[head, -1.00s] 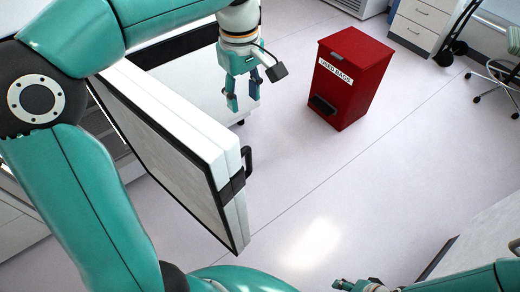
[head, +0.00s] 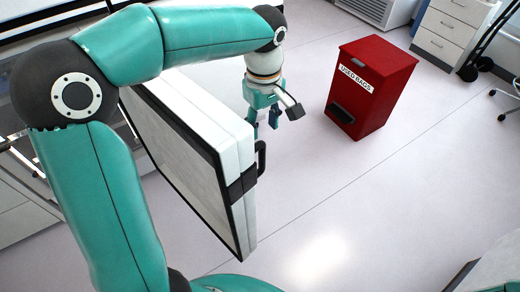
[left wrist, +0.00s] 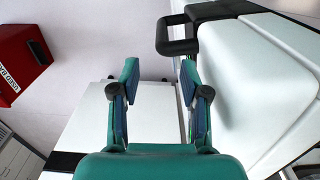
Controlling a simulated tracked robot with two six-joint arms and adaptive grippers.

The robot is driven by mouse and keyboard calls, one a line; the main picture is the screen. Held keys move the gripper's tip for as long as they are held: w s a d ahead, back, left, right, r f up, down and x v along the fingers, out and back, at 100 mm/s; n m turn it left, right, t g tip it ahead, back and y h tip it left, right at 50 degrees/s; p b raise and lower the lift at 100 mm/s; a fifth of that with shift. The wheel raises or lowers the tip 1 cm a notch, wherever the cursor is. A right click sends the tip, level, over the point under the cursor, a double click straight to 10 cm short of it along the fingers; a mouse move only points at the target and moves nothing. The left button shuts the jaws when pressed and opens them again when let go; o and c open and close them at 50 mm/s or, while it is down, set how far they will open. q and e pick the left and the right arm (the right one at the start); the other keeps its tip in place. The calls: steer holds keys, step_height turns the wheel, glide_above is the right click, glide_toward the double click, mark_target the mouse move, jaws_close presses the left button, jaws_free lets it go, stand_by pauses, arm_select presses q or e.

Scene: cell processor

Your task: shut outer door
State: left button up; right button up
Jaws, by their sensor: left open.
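The outer door (head: 228,185) is a thick white panel with a black-edged inner face. It stands swung open, with a black handle (head: 261,158) on its outer side. My left gripper (head: 264,125) is open and empty, pointing down on the outer side of the door, beyond the handle. In the left wrist view the open fingers (left wrist: 160,85) are left of the white door (left wrist: 255,75). The handle (left wrist: 177,38) is past the fingertips there. The right finger is close to the door; I cannot tell whether they touch. My right gripper is out of view.
A red bin labelled USED BAGS (head: 370,88) stands on the floor to the right. A drawer cabinet (head: 450,35) is behind it. Another white panel (head: 495,268) shows at the bottom right. The floor between door and bin is clear.

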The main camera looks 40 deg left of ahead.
mark_target(263, 152)
arm_select(q)
step_height(263, 152, down, 10)
steer(key=shift+f, duration=0.2)
jaws_close()
stand_by(0.4)
